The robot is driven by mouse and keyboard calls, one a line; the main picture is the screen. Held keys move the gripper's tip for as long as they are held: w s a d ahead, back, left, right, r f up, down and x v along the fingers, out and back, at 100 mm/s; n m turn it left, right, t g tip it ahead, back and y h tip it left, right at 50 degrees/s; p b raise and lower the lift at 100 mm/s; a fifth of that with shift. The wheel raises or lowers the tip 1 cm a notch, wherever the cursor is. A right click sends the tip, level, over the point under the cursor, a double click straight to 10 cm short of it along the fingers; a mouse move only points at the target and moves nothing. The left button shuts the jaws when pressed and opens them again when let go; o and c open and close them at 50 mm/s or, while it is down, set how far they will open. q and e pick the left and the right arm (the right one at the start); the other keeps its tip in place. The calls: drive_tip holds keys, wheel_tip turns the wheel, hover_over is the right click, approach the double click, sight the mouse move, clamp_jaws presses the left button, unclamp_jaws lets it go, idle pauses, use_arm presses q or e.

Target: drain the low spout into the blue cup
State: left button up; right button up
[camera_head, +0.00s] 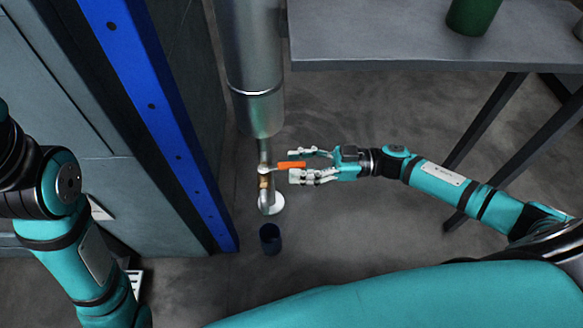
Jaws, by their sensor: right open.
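The low spout (268,205) hangs below a grey metal cylinder (250,60) and points down. An orange valve handle (290,165) sticks out to the right from the pipe. My right gripper (291,166) is open, with its fingertips at the orange handle, one beyond it and one nearer; I cannot tell whether they touch it. The dark blue cup (270,240) stands upright on the floor, just below the spout in the picture. No liquid shows. My left arm is at the left edge, and its gripper is out of the picture.
A blue upright post (150,110) and grey panels (60,90) stand left of the pipe. A grey table (400,40) with a green container (473,14) is at the upper right, its dark legs near my right arm. The floor (360,240) right of the cup is clear.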

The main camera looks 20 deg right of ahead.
drive_tip(key=shift+x, duration=0.95)
clamp_jaws()
